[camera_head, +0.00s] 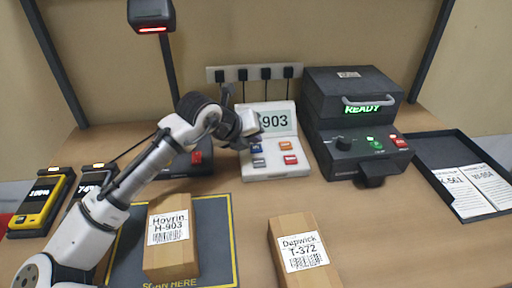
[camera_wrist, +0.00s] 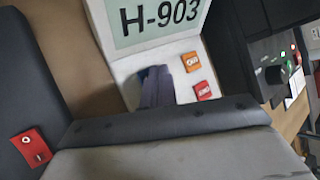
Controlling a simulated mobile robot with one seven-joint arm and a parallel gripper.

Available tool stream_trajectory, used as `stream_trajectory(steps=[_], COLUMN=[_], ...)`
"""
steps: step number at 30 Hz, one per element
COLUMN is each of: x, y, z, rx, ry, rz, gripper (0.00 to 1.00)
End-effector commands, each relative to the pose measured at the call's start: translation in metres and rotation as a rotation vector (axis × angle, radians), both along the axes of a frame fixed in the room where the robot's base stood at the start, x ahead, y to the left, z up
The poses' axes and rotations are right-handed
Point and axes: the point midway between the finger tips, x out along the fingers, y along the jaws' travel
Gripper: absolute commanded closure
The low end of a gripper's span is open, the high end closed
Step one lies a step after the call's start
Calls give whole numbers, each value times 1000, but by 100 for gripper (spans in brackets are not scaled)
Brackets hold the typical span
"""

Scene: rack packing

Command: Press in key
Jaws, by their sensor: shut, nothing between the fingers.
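The white key unit (camera_head: 277,173) stands at the back middle, its raised display (camera_head: 274,121) ending in 903. In the wrist view the display (camera_wrist: 165,17) reads H-903. Its keys are a blue key (camera_head: 256,148), an orange key (camera_head: 286,146), a grey key (camera_head: 259,162) and a red key (camera_head: 291,160). My gripper (camera_head: 254,141) is shut and empty, over the unit's upper left by the blue key. In the wrist view the shut fingers (camera_wrist: 154,88) hide the left keys; the orange key (camera_wrist: 191,61) and red key (camera_wrist: 203,90) show. I cannot tell whether they touch a key.
A black READY machine (camera_head: 352,100) stands right of the unit, beside a dark tray (camera_head: 457,165) with labels. Box H-903 (camera_head: 170,238) sits on the scan mat (camera_head: 216,230); box T-372 (camera_head: 302,251) is at the front. A dark device with a red button (camera_head: 197,157) stands left.

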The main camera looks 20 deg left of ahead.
Motion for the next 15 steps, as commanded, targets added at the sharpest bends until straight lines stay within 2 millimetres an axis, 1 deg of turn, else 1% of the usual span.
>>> stream_trajectory(steps=[5,15], x=[0,0], y=[-1,0], z=[-8,-7], rx=[-2,0], ry=[0,0], rz=[-2,0], gripper=[100,100])
